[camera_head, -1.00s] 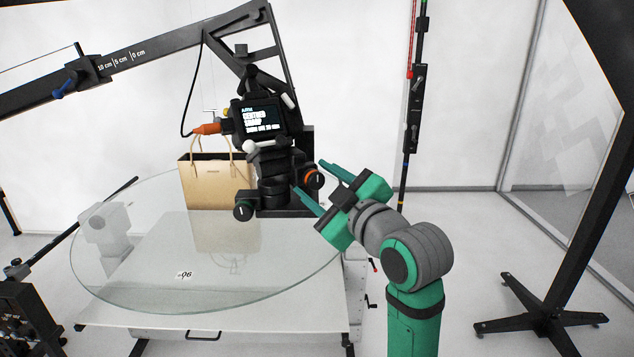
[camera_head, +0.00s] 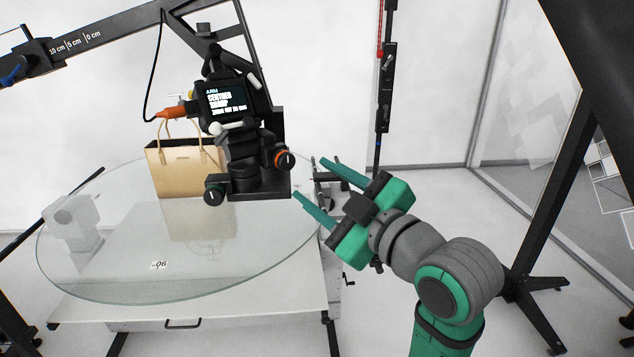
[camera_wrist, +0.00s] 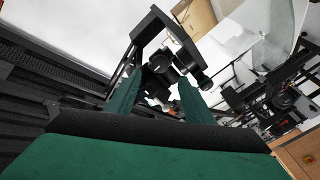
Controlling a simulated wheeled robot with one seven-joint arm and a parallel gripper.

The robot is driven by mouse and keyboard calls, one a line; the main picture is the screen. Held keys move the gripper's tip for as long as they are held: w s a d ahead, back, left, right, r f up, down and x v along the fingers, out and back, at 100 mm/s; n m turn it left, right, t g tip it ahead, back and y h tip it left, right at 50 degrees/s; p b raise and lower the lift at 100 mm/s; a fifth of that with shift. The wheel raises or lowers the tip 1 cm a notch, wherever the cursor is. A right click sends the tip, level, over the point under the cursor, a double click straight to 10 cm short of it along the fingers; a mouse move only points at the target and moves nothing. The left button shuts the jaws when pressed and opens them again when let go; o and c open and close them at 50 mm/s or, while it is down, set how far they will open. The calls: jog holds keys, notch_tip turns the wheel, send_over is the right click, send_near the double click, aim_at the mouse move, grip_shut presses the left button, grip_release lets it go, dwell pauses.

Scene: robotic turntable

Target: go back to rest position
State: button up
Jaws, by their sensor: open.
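My gripper (camera_head: 318,183) is open and empty in the head view, with its two green fingers apart and pointing up and to the left. It is in the air to the right of the glass turntable (camera_head: 110,283) and of the black camera (camera_head: 236,128). In the wrist view my gripper (camera_wrist: 155,92) shows both green fingers with a gap between them. The black camera rig (camera_wrist: 172,62) shows beyond the fingers there. A tan paper bag (camera_head: 172,172) stands on the far part of the turntable, partly behind the camera.
A black boom (camera_head: 70,48) crosses the upper left and carries the camera. A black upright pole (camera_head: 384,90) stands behind my gripper. A slanted black stand (camera_head: 553,190) with feet is at the right. Floor between table and stand looks clear.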

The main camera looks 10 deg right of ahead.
notch_tip(320, 180, down, 29)
jog(key=m+t+h, duration=0.2)
jog(key=m+h, duration=0.4)
jog(key=m, duration=0.6)
jog(key=s+a+f+m+g+h, duration=0.1)
jog(key=s+a+f+m+h, duration=0.1)
jog(key=s+f, duration=0.8)
jog(key=s+a+f+m+g+h, duration=0.1)
jog(key=s+a+f+m+h, duration=0.1)
jog(key=s+f, duration=0.8)
jog(key=s+a+r+n+y, duration=0.1)
jog(key=s+n, duration=0.1)
jog(key=s, duration=1.6)
jog(key=shift+a, duration=0.4)
